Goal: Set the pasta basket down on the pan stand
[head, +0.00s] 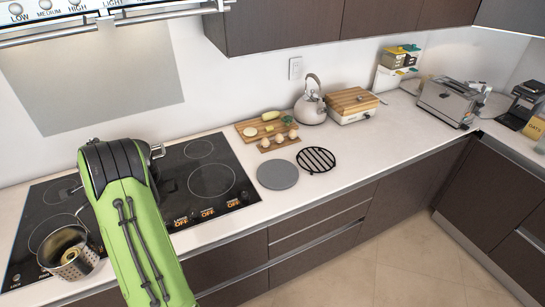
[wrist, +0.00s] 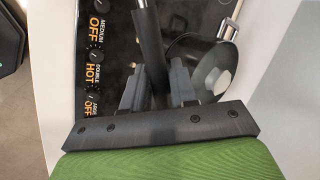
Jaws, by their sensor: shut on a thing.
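The pasta basket (head: 83,266) is a perforated metal cylinder at the lower left of the head view, at a dark pot (head: 62,240) on the hob. It looks tilted; how far it is inside the pot is unclear. In the wrist view my gripper (wrist: 158,85) is shut on a long dark handle (wrist: 151,45), taken to be the basket's. In the head view my green arm hides the gripper. The pan stand (head: 316,160) is a round black wire rack lying empty on the counter, right of the hob, well away from the basket.
A grey round mat (head: 277,175) lies left of the stand. A wooden board with food (head: 268,131), a kettle (head: 311,101) and a wooden-topped box (head: 352,105) stand behind. The counter right of the stand is clear. A hood (head: 110,20) overhangs the hob (head: 209,180).

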